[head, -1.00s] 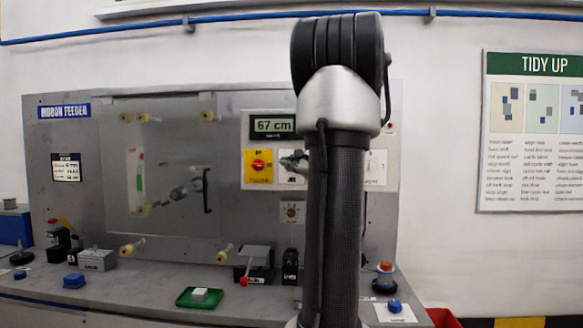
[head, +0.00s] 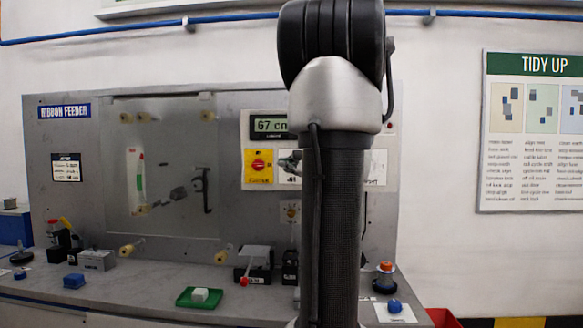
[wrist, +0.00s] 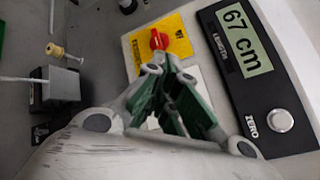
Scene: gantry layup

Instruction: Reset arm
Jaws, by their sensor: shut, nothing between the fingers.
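My gripper (wrist: 160,70) is shut and empty in the wrist view, its green-padded fingers meeting at the tips. It is in front of the feeder panel, overlapping the lower part of the yellow plate with the red rotary switch (wrist: 160,39). In the head view the gripper shows only as a small bit left of my raised arm, which hides most of it. A display reading 67 cm (wrist: 244,42) is to the right of the gripper in the wrist view; it also shows in the head view (head: 268,125), its right end hidden by my arm.
The ribbon feeder panel (head: 75,210) stands behind the bench (head: 130,290). On the bench are a green tray (head: 185,303) with a pale block (head: 200,295), a red-knobbed lever (head: 245,281) and a blue knob (head: 395,306). A ZERO button (wrist: 280,121) is below the display.

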